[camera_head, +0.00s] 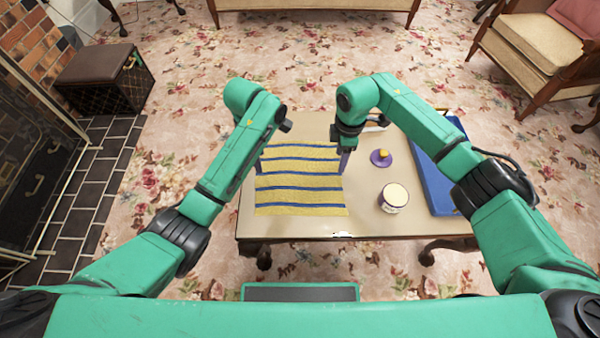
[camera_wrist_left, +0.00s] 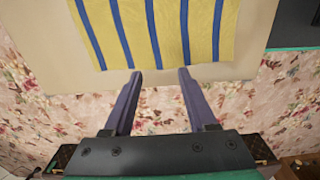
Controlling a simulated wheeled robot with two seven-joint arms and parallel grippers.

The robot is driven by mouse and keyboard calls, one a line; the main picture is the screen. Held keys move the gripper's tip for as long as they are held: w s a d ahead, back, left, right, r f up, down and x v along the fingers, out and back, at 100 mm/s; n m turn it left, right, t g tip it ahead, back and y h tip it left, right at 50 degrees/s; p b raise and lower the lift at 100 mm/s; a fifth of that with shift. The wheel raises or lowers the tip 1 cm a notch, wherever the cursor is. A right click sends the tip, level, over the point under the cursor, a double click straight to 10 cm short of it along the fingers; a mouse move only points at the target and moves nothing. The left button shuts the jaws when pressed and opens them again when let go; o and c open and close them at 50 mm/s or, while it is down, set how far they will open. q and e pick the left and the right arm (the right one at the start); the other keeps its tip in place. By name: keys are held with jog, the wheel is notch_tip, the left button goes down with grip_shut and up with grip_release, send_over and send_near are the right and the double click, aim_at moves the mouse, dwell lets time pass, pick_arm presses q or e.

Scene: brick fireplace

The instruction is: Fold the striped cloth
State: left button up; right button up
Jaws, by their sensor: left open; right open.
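The striped cloth (camera_head: 300,195), yellow with blue stripes, lies spread out on the table (camera_head: 365,223), left of its middle. It also shows in the left wrist view (camera_wrist_left: 165,30). My left gripper (camera_wrist_left: 161,74) is open and empty, with its two purple fingers reaching toward one edge of the cloth. In the head view, it is at the cloth's left side and partly hidden by my arm. My right gripper (camera_head: 344,160) is open at the cloth's right side, near its far right corner. I cannot tell whether either gripper touches the cloth.
A purple and yellow object (camera_head: 381,158) and a round pale-topped container (camera_head: 393,198) stand right of the cloth. A blue tray (camera_head: 428,160) lies at the table's right end, partly behind my right arm. A dark footstool (camera_head: 105,76) stands on the floor, far left.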

aim_at(263, 176)
pick_arm(q)
notch_tip(263, 176, down, 7)
jog(key=shift+s+r, duration=0.1)
pick_arm(e)
notch_tip(263, 176, down, 7)
jog(key=shift+s+r, duration=0.1)
jog(key=shift+r, duration=0.05)
pick_arm(q)
jog(key=shift+f+b, duration=0.3)
jog(key=shift+b, duration=0.05)
pick_arm(e)
jog(key=shift+f, duration=0.3)
pick_arm(q)
jog(key=shift+r, duration=0.2)
jog(key=shift+c, duration=1.1)
pick_arm(e)
jog(key=shift+r, duration=0.2)
jog(key=shift+c, duration=1.1)
pick_arm(q)
jog(key=shift+s, duration=0.1)
grip_shut()
pick_arm(e)
grip_shut()
pick_arm(q)
jog(key=shift+r+p, duration=0.1)
jog(key=shift+p, duration=0.2)
pick_arm(e)
jog(key=shift+r, duration=0.1)
